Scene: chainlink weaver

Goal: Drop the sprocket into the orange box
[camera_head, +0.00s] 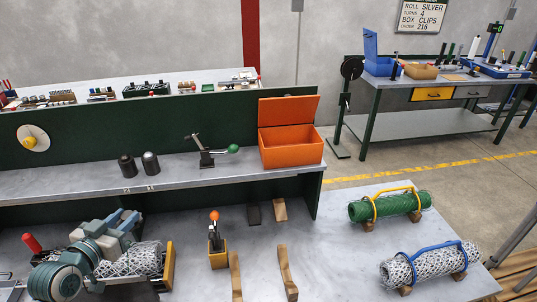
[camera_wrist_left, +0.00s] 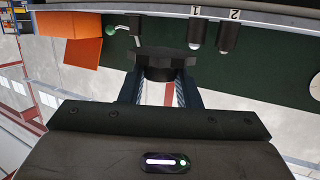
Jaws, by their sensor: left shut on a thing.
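The orange box (camera_head: 291,149) stands on the raised grey shelf with its lid tipped up and open. It also shows at the upper left of the left wrist view (camera_wrist_left: 69,24). My left gripper (camera_head: 124,219) is at the lower left of the head view, in front of the shelf and well left of the box. In the left wrist view my left gripper (camera_wrist_left: 160,80) is shut on the dark sprocket (camera_wrist_left: 160,62) between its blue-grey fingers. I cannot make out the sprocket clearly in the head view. My right gripper is not in view.
Two dark cylinders (camera_head: 150,163) and a lever with a green knob (camera_head: 207,152) stand on the shelf, left of the box. An orange-knobbed lever (camera_head: 217,246) stands below. Green (camera_head: 391,206) and silver (camera_head: 425,266) mesh rolls lie at the right.

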